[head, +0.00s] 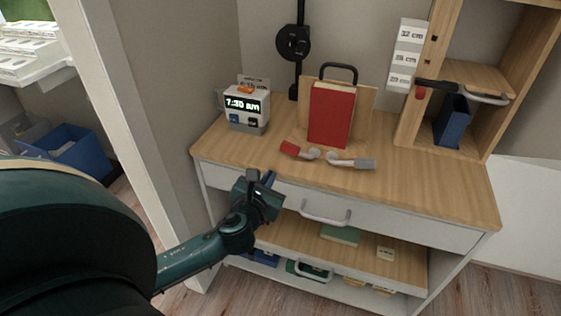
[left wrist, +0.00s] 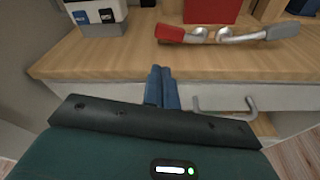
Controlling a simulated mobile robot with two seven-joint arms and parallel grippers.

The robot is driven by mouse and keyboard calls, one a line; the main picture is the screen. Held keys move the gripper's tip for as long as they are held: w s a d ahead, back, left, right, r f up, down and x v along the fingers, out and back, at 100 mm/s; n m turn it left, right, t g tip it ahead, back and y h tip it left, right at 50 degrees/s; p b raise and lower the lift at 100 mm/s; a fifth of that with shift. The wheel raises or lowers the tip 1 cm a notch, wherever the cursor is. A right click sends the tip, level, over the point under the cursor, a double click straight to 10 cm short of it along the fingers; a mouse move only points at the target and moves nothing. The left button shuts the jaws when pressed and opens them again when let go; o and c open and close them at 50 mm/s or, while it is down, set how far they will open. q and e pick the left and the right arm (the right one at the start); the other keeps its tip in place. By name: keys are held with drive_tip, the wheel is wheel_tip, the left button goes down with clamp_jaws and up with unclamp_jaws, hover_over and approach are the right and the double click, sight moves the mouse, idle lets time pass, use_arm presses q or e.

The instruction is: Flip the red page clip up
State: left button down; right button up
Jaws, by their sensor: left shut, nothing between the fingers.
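The red page clip (head: 292,149) lies low on the desktop at the front of the book stand, its red tab pointing left on a short metal arm. It also shows in the left wrist view (left wrist: 172,33). A grey clip (head: 357,163) lies to its right, and it shows in the left wrist view (left wrist: 282,28). A red book (head: 331,115) stands upright on the wooden stand behind them. My left gripper (head: 268,180) is shut and empty, in front of the desk's front edge, short of the red clip and apart from it. Its blue fingers (left wrist: 162,88) are together. My right gripper is not visible.
A clock (head: 247,108) stands at the desk's left. A wooden shelf unit (head: 476,80) with a blue book (head: 452,122) is at the right. A drawer handle (head: 325,218) sticks out below the desktop (head: 420,195), whose front right is clear.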

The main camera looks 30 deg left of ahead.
sight(281, 166)
use_arm(q)
drive_tip(key=b+x, duration=0.1)
drive_tip(key=x, duration=0.8)
drive_tip(key=shift+w+f+b, duration=0.1)
drive_tip(key=shift+b, duration=0.2)
drive_tip(key=shift+w+a, duration=0.1)
drive_tip(key=shift+w, duration=0.3)
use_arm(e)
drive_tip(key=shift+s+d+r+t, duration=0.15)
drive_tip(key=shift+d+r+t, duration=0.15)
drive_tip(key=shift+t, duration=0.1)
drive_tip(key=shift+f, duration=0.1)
use_arm(q)
drive_tip(key=shift+a, duration=0.1)
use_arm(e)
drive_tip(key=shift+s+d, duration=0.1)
use_arm(q)
drive_tip(key=shift+r+p, duration=0.2)
drive_tip(key=shift+p, duration=0.15)
drive_tip(key=shift+r+m+p, duration=0.1)
drive_tip(key=shift+m+p, duration=0.2)
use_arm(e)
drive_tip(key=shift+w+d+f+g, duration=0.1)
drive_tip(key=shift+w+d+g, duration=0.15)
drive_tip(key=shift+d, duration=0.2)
